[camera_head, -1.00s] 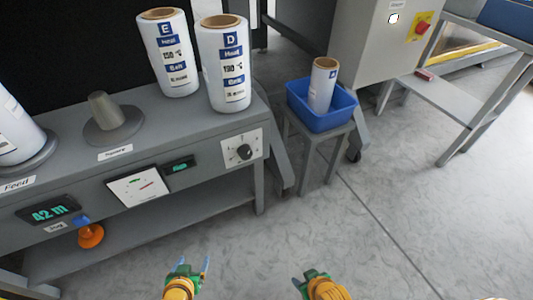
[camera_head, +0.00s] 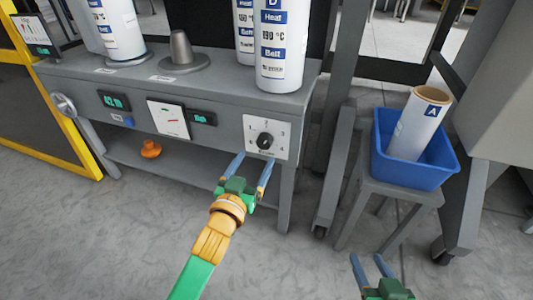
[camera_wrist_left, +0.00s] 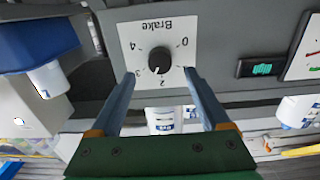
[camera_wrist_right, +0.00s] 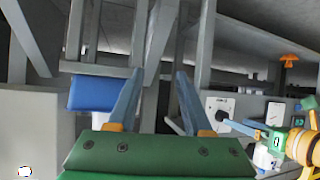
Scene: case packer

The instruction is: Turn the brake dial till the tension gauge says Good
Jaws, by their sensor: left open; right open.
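The brake dial (camera_head: 265,140) is a black knob on a white numbered plate at the right end of the machine's front. In the left wrist view the dial (camera_wrist_left: 159,58) appears upside down, its white mark near 2, slightly toward 3. My left gripper (camera_head: 255,157) is open just in front of the plate. Its fingertips are below the knob in the head view, not gripping it. The tension gauge (camera_head: 168,119) is a white panel with green and red marks. The small green display (camera_head: 202,118) beside it seems to read High, though blurred. My right gripper (camera_head: 367,257) is open and empty.
A blue bin (camera_head: 413,177) holding a labelled A roll stands on a stool to the right. Labelled rolls (camera_head: 281,45) stand on the machine top. The floor in front is clear.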

